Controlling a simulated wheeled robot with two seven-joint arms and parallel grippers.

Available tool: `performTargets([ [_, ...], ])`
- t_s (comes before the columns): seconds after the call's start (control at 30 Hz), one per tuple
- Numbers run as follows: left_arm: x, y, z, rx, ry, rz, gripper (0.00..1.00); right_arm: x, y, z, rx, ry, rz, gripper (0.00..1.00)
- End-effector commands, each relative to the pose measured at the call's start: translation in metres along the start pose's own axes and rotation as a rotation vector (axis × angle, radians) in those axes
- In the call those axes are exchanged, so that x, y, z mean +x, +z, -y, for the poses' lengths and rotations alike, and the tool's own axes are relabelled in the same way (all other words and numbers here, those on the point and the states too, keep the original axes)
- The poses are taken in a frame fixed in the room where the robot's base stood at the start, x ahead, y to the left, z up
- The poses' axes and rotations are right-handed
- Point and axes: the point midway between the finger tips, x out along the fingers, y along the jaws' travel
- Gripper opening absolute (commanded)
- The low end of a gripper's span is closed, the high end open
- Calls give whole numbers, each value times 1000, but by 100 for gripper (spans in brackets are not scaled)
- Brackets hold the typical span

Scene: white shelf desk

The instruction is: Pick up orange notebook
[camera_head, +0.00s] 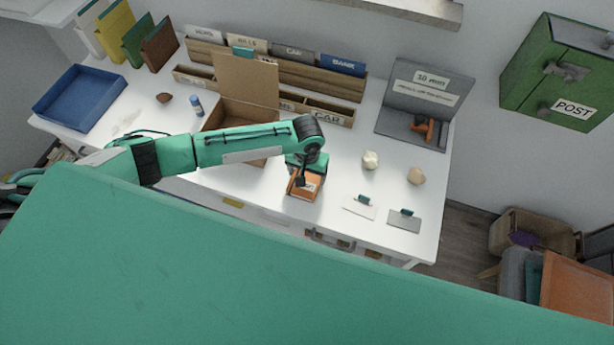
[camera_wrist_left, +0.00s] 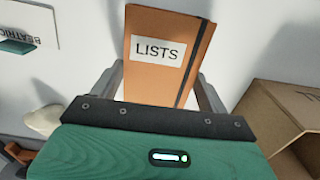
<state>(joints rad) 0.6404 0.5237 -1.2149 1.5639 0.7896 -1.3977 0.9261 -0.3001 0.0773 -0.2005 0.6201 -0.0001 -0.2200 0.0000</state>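The orange notebook (camera_wrist_left: 150,78) has a white "LISTS" label and a dark elastic band down its right side in the left wrist view. In the head view the notebook (camera_head: 302,188) is at the front edge of the white desk, partly hidden under my left gripper. My left gripper (camera_head: 298,177) points down over it. In the left wrist view the fingers of my left gripper (camera_wrist_left: 160,75) are spread wide, one at each side of the notebook. The notebook covers the fingertips, and it sits slightly turned between them; firm contact is not visible. My right gripper is not in view.
An open cardboard box (camera_head: 213,115) stands behind my left arm. A blue tray (camera_head: 52,101) is at the left. A wooden organizer (camera_head: 290,75) lines the back. A grey stand (camera_head: 410,105) is back right.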

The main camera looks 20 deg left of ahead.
Motion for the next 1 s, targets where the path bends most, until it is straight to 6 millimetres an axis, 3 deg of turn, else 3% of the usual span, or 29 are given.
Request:
performTargets([
  [0.37,-3,0,0,0,1,-1,50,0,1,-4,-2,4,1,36],
  [0.57,-23,-1,0,0,2,-1,50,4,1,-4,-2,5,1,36],
  [1.0,-146,-1,0,1,2,-6,50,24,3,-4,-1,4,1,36],
])
